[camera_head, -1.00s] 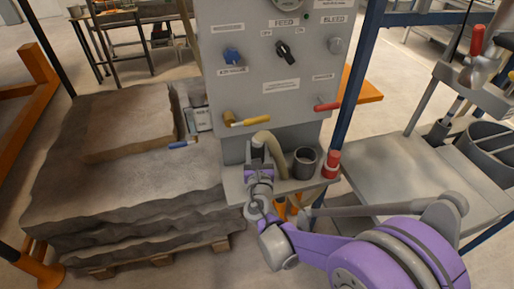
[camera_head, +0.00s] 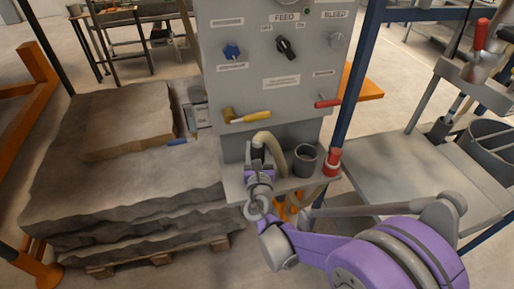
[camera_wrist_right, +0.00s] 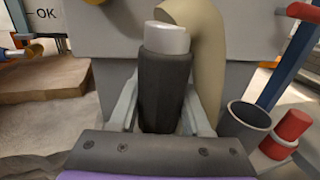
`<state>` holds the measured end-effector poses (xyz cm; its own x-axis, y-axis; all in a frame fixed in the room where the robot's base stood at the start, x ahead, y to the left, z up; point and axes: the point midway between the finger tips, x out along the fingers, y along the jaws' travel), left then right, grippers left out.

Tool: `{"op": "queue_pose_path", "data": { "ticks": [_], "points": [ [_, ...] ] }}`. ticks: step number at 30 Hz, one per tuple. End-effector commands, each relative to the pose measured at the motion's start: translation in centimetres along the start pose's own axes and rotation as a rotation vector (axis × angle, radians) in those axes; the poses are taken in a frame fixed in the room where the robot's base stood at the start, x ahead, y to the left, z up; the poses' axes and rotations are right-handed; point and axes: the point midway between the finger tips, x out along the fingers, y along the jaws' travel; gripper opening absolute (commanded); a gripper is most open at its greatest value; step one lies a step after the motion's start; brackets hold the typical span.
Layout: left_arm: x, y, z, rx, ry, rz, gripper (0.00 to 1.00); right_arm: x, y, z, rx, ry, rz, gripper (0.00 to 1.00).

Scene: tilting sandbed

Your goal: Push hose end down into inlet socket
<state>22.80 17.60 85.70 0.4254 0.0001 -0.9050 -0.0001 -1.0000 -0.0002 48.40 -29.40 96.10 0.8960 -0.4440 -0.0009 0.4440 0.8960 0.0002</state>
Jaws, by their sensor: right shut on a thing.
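My right gripper (camera_wrist_right: 165,105) is shut on the hose end (camera_wrist_right: 163,85), a dark upright cylinder with a light grey collar on top. A beige hose (camera_wrist_right: 205,50) arches behind it and drops on its right. In the head view the right gripper (camera_head: 259,178) is at the front of the grey panel stand's shelf, with the hose (camera_head: 270,140) bending over above it. The lower tip of the hose end is hidden by the gripper. I cannot make out an inlet socket under it. My left gripper is not in view.
A dark open cup (camera_head: 305,160) and a red cylinder (camera_head: 332,162) stand on the shelf just right of the hose. The control panel (camera_head: 270,62) rises behind, with a yellow lever (camera_head: 247,117). The sandbed (camera_head: 130,180) lies left; a grey table (camera_head: 410,185) stands right.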

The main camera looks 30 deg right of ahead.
Motion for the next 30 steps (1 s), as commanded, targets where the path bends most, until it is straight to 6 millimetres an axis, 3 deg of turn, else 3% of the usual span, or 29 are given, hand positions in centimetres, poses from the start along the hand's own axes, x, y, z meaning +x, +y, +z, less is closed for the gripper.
{"op": "queue_pose_path", "data": {
  "ticks": [30],
  "points": [
    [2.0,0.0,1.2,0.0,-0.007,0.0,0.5,0.0,0.0,-2.6,-0.001,-0.001,0.0,0.0]
  ]
}}
